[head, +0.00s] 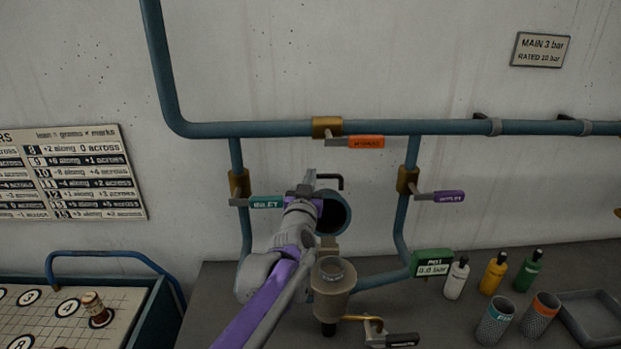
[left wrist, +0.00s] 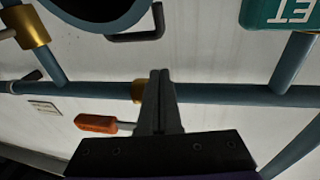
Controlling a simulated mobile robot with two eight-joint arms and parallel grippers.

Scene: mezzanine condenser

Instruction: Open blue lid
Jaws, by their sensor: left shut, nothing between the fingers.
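A blue round fitting (head: 345,218) with a dark round opening faces me in the middle of the head view. A black bent handle (head: 333,178) shows just above it. At the top of the left wrist view are the blue rim (left wrist: 108,22) and the black handle (left wrist: 138,37). I cannot tell a separate lid from the fitting; my left arm hides its left side. My left gripper (head: 309,180) is shut and empty, beside the handle in the head view. Its closed fingers (left wrist: 160,76) stand apart from the handle in the wrist view. My right gripper is not in view.
Blue pipes (head: 260,129) carry an orange lever (head: 366,142), a teal lever (head: 265,202) and a purple lever (head: 448,196) around the fitting. A brass-coloured cup (head: 332,290) stands below. Bottles (head: 493,274), cups (head: 497,318) and a tray (head: 570,325) are at right.

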